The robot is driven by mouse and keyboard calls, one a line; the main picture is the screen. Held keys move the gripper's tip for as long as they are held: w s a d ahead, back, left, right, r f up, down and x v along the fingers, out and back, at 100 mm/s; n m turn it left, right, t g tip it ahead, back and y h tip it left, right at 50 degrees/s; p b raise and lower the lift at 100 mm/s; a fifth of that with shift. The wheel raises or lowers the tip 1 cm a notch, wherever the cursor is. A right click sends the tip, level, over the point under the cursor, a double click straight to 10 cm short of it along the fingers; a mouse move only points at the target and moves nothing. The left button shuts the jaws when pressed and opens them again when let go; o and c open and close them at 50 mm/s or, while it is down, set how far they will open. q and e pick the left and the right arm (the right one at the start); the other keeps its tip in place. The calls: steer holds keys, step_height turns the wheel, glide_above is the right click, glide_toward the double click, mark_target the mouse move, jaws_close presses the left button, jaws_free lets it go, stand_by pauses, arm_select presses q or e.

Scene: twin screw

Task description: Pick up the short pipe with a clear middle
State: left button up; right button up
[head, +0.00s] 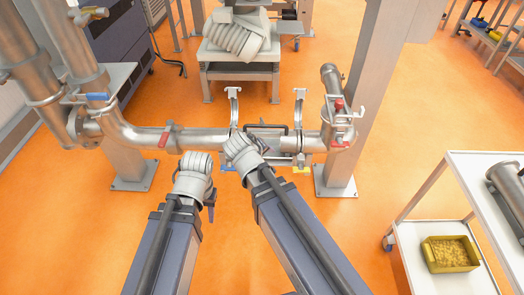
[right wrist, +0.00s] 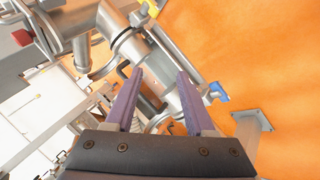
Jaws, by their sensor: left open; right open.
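A silvery pipe section (right wrist: 186,94) lies beyond and between the fingers of my right gripper (right wrist: 160,72), which is open. I cannot tell whether the fingers touch it. In the head view my right gripper (head: 248,150) is at the middle of the pipe run, its fingers mostly hidden by the wrist. My left gripper (head: 196,160) is just below the pipe run, left of the right one, its fingers hidden behind its wrist. A short metal pipe piece (head: 508,186) lies on the white cart, cut off by the picture's edge. I cannot make out a clear middle on either pipe.
Two upright hooks (head: 234,105) stand behind the middle. A yellow box (head: 450,253) sits on the cart's lower shelf (head: 425,240). A blue handle (right wrist: 217,92) is beside the right finger. The orange floor is open.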

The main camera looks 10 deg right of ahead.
mark_target(266, 125)
steer(key=w+d+f+n+t+b, duration=0.1)
steer(key=w+f+n+t+b, duration=0.1)
steer(key=w+b, duration=0.3)
steer(key=w+d+f+n+t+b, duration=0.2)
steer(key=w+n+t+b, duration=0.3)
steer(key=b, duration=0.5)
steer(key=w+d+f+n+t+b, duration=0.1)
steer(key=w+f+n+t+b, duration=0.2)
steer(key=w+b, duration=0.3)
steer(key=shift+w+d+n+t+b, duration=0.1)
steer(key=shift+d+n+t+b, duration=0.2)
steer(key=shift+t+b, duration=0.4)
steer(key=shift+w+r, duration=0.1)
steer(key=shift+w, duration=0.3)
steer(key=shift+x, duration=3.6)
steer(key=shift+s+d, duration=0.1)
steer(key=shift+s, duration=0.05)
jaws_close()
